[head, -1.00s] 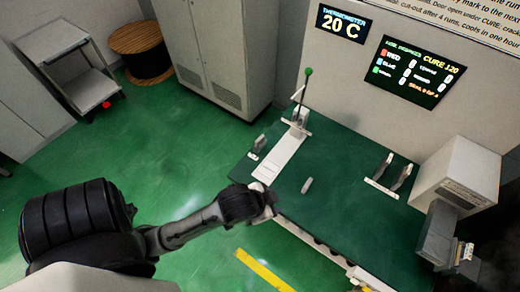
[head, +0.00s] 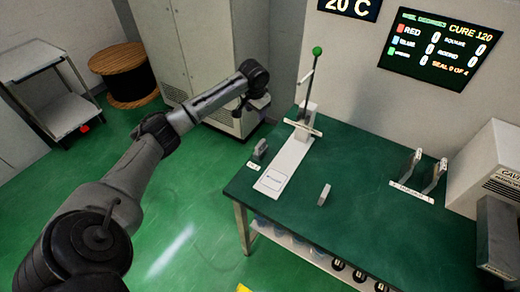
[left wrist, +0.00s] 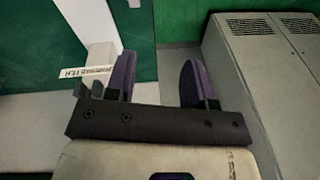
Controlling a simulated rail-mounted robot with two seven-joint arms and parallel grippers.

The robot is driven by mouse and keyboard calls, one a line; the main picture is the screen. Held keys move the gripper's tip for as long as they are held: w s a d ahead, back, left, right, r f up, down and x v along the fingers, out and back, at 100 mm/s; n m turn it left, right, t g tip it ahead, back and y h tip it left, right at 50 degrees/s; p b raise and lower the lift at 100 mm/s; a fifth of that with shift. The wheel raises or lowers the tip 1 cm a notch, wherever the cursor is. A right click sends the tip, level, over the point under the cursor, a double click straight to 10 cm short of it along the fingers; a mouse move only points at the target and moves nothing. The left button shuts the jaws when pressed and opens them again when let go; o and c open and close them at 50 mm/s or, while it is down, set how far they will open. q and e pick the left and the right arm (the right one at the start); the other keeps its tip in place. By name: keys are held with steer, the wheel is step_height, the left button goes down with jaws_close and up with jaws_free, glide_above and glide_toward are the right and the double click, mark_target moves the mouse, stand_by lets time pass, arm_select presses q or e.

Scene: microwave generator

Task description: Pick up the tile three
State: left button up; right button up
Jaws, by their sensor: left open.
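Several small grey upright tiles stand on the green bench (head: 350,165). One tile (head: 324,194) stands alone near the middle, one (head: 260,151) is left of the white lever press (head: 287,165), and two more, a tile (head: 411,163) and another tile (head: 434,176), stand in a white holder at the right. I cannot read which is tile three. My left gripper (head: 262,104) is in the air beyond the bench's left end, apart from all tiles. In the left wrist view its purple-padded fingers (left wrist: 157,78) are open and empty. My right gripper is not in view.
The lever's green knob (head: 317,51) rises above the bench. A pale box-shaped machine (head: 485,165) stands at the right end. A grey cabinet (head: 200,50) is behind my left gripper, with a cable reel (head: 125,75) and trolley (head: 55,85) further left. The bench front is mostly clear.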

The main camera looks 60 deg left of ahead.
arm_select(q)
steer(key=s+f+n+h, duration=0.1)
steer(key=n+h, duration=0.1)
steer(key=b, duration=0.1)
glide_above(259, 144)
steer(key=shift+n+g+h, duration=0.3)
steer(key=shift+g, duration=0.1)
steer(key=f, duration=0.5)
steer(key=a+f, duration=0.1)
steer(key=f, duration=0.1)
steer(key=shift+s+f, duration=0.1)
steer(key=shift+f, duration=0.3)
steer(key=shift+d+f, duration=0.15)
steer(key=shift+f, duration=0.8)
steer(key=shift+d+f+b, duration=0.2)
steer(key=shift+f+b, duration=0.15)
steer(key=shift+f, duration=0.8)
steer(key=shift+d+f+b, duration=0.2)
steer(key=shift+f+b, duration=0.1)
steer(key=shift+f, duration=0.85)
steer(key=shift+c, duration=0.4)
jaws_close()
